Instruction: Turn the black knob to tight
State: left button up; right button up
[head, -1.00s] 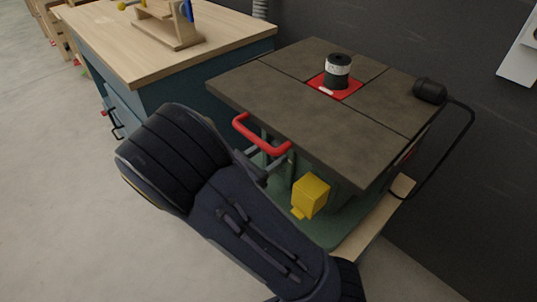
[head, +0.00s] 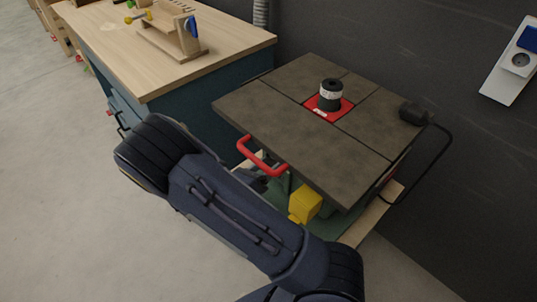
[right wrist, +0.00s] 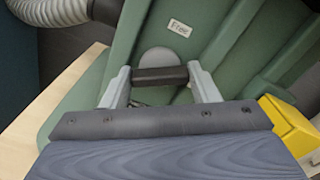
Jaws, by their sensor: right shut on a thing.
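The black knob (right wrist: 172,77) is a short dark bar in front of a round grey disc on the green machine body. It lies nearly level in the right wrist view. A white label (right wrist: 179,28) above it seems to read "Free". My right gripper (right wrist: 159,74) is shut on the knob, with one grey finger at each end of the bar. In the head view my right gripper is mostly hidden behind my arm, below the red handle (head: 262,157), and I cannot make out the knob there. My left gripper is not in view.
The machine's grey top (head: 310,140) overhangs the gripper area. A yellow box (head: 305,204) sits close by on the machine's right side, and also in the right wrist view (right wrist: 290,125). A ribbed hose (right wrist: 52,10) is at upper left. A wooden workbench (head: 165,60) stands behind.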

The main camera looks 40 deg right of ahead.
jog(key=n+p, duration=0.3)
jog(key=p, duration=0.1)
jog(key=shift+r+n, duration=0.25)
jog(key=shift+n, duration=0.15)
jog(key=shift+f+n+p, duration=0.1)
jog(key=shift+n+p, duration=0.6)
jog(key=shift+n, duration=0.2)
jog(key=n+p, duration=0.2)
jog(key=n, duration=0.1)
jog(key=shift+f, duration=0.1)
jog(key=shift+f+n+p, duration=0.1)
jog(key=shift+n+p, duration=0.5)
jog(key=shift+n, duration=1)
jog(key=o, duration=1)
